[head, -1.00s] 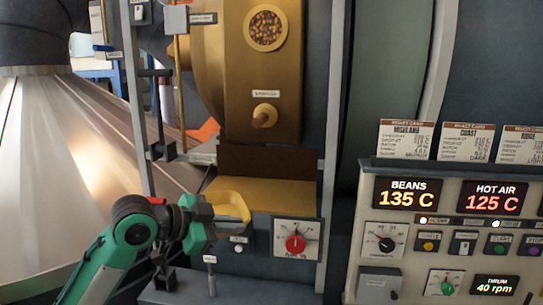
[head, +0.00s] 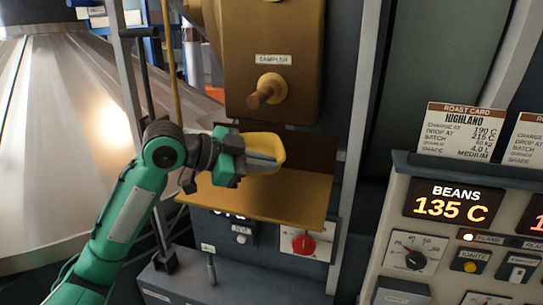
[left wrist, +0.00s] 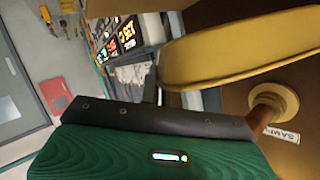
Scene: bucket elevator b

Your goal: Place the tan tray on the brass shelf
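The tan tray (head: 268,141), a shallow yellowish dish, is held by my left gripper (head: 258,160). The gripper's grey finger shows against the tray's near side. The brass shelf (head: 265,204) is a flat golden plate jutting from the machine. In the head view the tray appears over the shelf's rear left part; it looks raised above it, but I cannot tell the gap. The left wrist view shows the tray (left wrist: 240,47) large at upper right, beyond my green gripper body. My right gripper is not in view.
The sampler knob (head: 266,91) sticks out of the brass housing just above the tray. A red dial (head: 304,245) is below the shelf. The control panel (head: 430,235) stands at the right, and a large metal cone (head: 70,130) at the left.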

